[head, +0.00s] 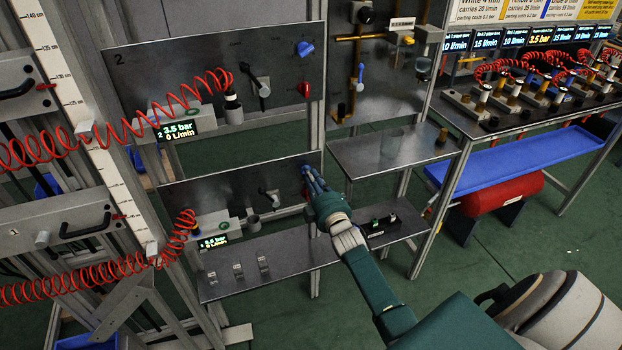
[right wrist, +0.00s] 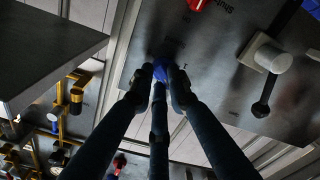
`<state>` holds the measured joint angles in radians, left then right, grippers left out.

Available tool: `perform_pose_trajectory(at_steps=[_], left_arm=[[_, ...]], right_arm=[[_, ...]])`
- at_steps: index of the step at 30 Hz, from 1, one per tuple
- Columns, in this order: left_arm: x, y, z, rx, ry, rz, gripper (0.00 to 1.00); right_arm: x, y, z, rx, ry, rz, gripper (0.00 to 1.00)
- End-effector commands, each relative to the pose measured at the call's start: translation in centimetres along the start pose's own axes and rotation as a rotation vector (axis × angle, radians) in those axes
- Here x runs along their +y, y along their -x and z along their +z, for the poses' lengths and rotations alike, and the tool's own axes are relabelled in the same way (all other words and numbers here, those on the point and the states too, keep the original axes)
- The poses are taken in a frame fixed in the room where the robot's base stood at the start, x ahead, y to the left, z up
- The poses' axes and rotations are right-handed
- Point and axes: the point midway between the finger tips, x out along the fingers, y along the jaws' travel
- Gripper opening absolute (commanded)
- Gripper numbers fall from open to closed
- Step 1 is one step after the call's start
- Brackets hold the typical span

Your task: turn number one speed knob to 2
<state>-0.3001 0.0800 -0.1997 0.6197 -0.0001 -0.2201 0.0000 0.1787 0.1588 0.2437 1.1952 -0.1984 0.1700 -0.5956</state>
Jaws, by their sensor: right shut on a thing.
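The lower dark panel (head: 232,192) carries a small blue knob at its right end. My right gripper (head: 309,180) reaches this knob from the front and covers most of it in the head view. In the right wrist view the fingers (right wrist: 160,82) close around the blue knob (right wrist: 160,68) on the panel face. The knob's pointer and most of its scale marks are hidden by the fingers, so its setting cannot be read. My left gripper is not in view.
A grey lever (head: 268,196) sits left of the knob. A red knob (right wrist: 196,4) is close by in the wrist view. The upper panel (head: 180,65), marked 2, has its own blue knob (head: 306,48). A metal shelf (head: 300,252) lies below the lower panel. Red coiled hoses hang at left.

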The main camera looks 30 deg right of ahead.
Motion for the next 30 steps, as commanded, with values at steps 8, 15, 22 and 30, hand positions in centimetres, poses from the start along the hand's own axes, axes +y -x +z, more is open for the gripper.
perform_pose_trajectory(at_steps=[8, 15, 22, 30], left_arm=[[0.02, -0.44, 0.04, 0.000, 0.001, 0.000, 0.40], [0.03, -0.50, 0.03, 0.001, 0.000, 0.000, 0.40], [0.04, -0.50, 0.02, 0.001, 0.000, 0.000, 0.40], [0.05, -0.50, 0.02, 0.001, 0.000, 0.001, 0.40]], right_arm=[[-0.16, 0.06, 0.07, -0.002, 0.114, -0.002, 0.00], [-0.15, 0.06, 0.03, -0.002, 0.148, -0.003, 0.00], [-0.15, 0.06, 0.03, -0.002, 0.149, -0.003, 0.00], [-0.13, 0.05, 0.01, -0.002, 0.148, -0.003, 0.35]])
